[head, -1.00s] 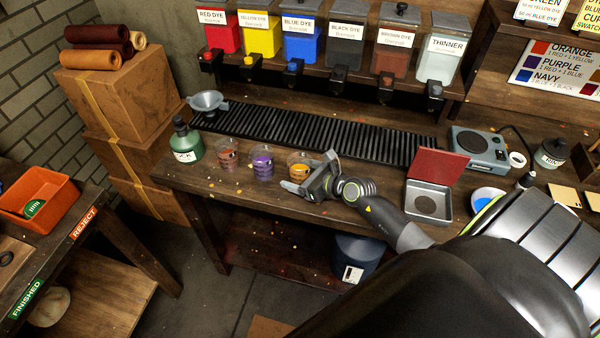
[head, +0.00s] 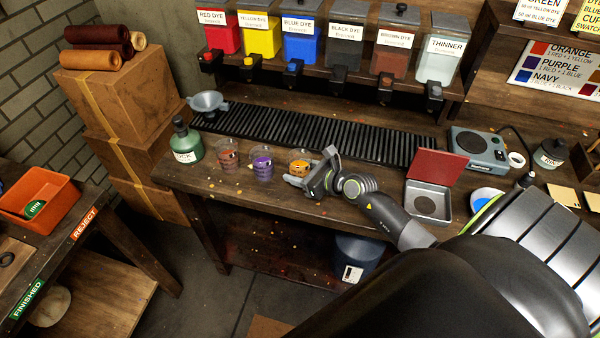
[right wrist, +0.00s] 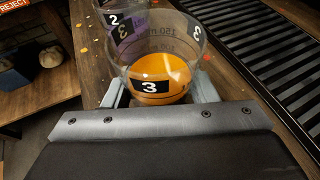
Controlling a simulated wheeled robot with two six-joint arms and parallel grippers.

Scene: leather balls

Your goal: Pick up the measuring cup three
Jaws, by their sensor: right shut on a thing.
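Measuring cup three (head: 299,161) is a clear cup with orange liquid at the front of the bench. In the right wrist view the cup (right wrist: 155,62) shows its black "3" label facing me. My right gripper (head: 296,180) has its two fingers on either side of the cup (right wrist: 162,92) and is shut on it. The cup looks upright, and I cannot tell whether its base touches the bench. The purple cup two (head: 262,162) and a reddish-brown cup (head: 228,155) stand in a row to its left. My left gripper is not in view.
A green bottle (head: 186,142) and a grey funnel (head: 207,104) are left of the cups. A black ribbed mat (head: 320,130) lies behind them. An open tin with a red lid (head: 430,200) is at right. Dye dispensers (head: 300,42) hang above the back.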

